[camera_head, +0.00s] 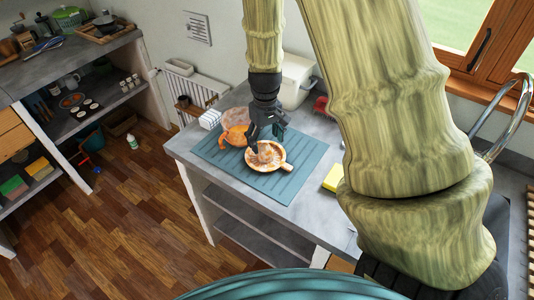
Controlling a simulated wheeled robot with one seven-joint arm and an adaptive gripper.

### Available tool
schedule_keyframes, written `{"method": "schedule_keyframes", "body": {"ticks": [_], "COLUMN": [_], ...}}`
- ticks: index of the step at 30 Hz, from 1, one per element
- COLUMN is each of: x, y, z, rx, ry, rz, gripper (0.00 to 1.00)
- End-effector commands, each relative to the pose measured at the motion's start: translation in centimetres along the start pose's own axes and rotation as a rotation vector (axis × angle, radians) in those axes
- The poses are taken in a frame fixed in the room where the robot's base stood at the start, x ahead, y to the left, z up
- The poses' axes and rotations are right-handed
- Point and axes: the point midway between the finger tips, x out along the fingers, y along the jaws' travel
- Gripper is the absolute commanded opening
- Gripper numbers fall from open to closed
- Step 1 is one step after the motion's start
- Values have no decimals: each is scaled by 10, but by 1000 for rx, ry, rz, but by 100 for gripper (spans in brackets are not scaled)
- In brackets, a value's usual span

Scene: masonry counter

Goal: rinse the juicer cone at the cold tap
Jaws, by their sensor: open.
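The juicer cone (268,156) shows as a ribbed orange-brown hump in a shallow pale dish with a short handle at its lower right. It rests on a teal ribbed mat (281,187) on the counter. My gripper (265,141) points down right over the cone with its dark fingers apart. It partly hides the cone's upper side, and I cannot tell whether the fingers touch it. A curved chrome tap (509,112) stands at the right by the window. My arm hides the area between the tap and the mat.
Orange pieces (235,136) and a pinkish bowl (236,116) lie just left of the gripper. A white bin (296,82) and a red object (321,105) stand behind. A yellow sponge (333,177) lies right of the mat. The counter's front left edge is close to the mat.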

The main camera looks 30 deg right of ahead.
Motion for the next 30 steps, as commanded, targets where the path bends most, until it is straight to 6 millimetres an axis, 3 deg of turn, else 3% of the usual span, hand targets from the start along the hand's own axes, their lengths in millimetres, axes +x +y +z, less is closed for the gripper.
{"method": "schedule_keyframes", "body": {"ticks": [10,24,30], "x": [12,53,58], "y": [2,5,5], "z": [0,-3,-3], "rx": [2,2,2], "ry": [-1,-1,1], "rz": [-1,-1,0], "gripper": [71,71,71]}}
